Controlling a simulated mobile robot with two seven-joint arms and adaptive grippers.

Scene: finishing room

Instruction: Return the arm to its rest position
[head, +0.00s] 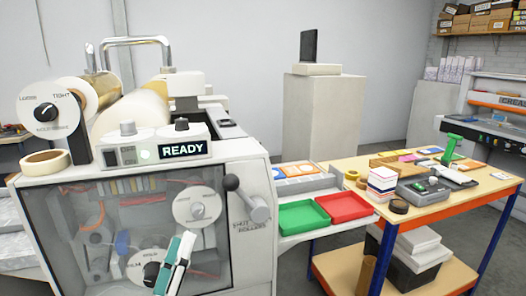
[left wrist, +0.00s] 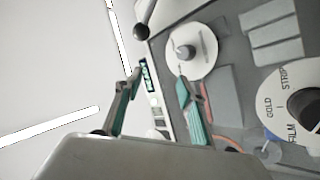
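My left gripper (head: 178,245) shows at the bottom of the head view, in front of the clear front panel of the laminating machine (head: 255,180). It points upward and looks empty. In the left wrist view my left gripper (left wrist: 160,80) has its two teal-padded fingers spread apart with nothing between them. Behind the fingers, the machine's panel (left wrist: 225,90) shows tilted, with dials behind it. I cannot tell how close the fingers are to the panel. My right gripper is in neither view.
A grey lever with a round knob (head: 231,183) sticks out at the machine's right front. The display (head: 183,149) reads READY. A green tray (head: 303,217) and a red tray (head: 344,206) sit to the right, beside a cluttered wooden table (head: 425,212).

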